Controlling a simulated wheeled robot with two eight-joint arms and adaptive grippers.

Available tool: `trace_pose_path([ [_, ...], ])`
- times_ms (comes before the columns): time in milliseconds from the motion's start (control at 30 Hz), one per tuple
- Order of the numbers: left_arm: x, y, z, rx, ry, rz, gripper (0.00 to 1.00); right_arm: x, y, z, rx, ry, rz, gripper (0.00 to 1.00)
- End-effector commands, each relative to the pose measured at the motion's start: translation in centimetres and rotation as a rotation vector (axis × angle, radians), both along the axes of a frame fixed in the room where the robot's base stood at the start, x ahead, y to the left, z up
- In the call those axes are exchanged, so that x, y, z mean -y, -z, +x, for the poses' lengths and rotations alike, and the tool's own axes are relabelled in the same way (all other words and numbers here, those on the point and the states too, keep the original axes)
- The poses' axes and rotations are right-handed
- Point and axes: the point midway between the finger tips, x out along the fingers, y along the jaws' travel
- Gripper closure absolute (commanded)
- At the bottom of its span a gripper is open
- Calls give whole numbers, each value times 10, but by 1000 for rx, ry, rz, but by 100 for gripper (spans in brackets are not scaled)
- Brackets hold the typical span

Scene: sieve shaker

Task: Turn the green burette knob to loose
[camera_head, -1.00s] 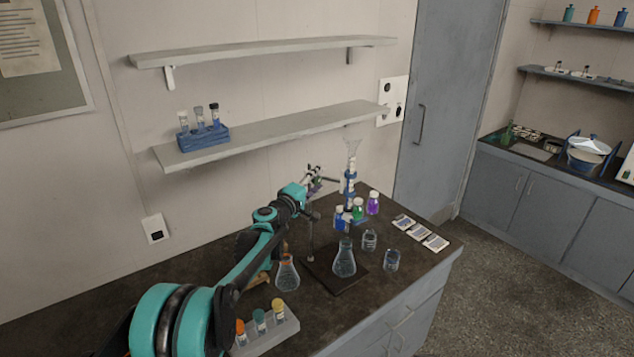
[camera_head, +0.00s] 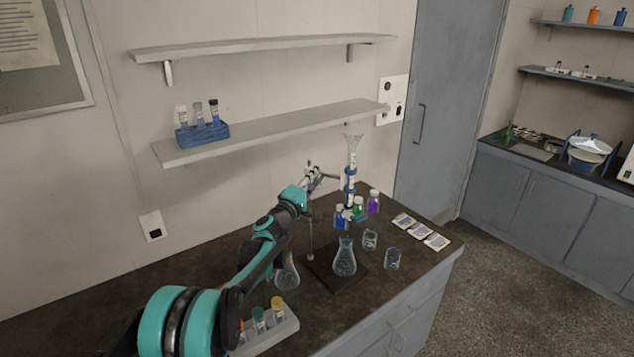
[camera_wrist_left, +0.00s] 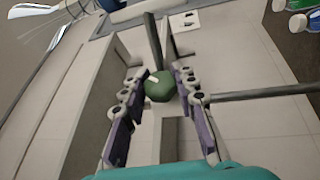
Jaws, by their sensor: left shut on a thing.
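The green burette knob (camera_wrist_left: 160,88) shows in the left wrist view, with a small white mark on it. My left gripper (camera_wrist_left: 161,78) is shut on it, with one purple-padded finger on each side. In the head view my left gripper (camera_head: 317,178) is beside the stand, left of the burette (camera_head: 351,162), and the knob cannot be made out there. The burette is upright, with a clear funnel-shaped top and blue clamp parts. A conical flask (camera_head: 344,260) stands below it on the dark stand base (camera_head: 352,281). My right gripper is not in view.
Two small beakers (camera_head: 392,259) are right of the flask. Another flask (camera_head: 288,278) and a vial rack (camera_head: 277,331) are near my left arm. A shelf (camera_head: 280,130) is above. The bench's right front is clear.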

Motion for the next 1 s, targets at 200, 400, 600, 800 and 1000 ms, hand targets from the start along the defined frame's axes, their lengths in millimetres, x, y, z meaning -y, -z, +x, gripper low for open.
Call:
trace_pose_path([
  [200,0,1,0,30,-2,-41,100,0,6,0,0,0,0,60],
  [400,0,0,0,31,-2,-42,100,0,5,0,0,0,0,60],
  [600,0,0,0,31,-2,-42,49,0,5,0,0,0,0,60],
  [800,0,0,0,30,-2,-41,49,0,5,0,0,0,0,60],
  [1000,-8,3,-12,32,-3,-41,49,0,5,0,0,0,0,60],
])
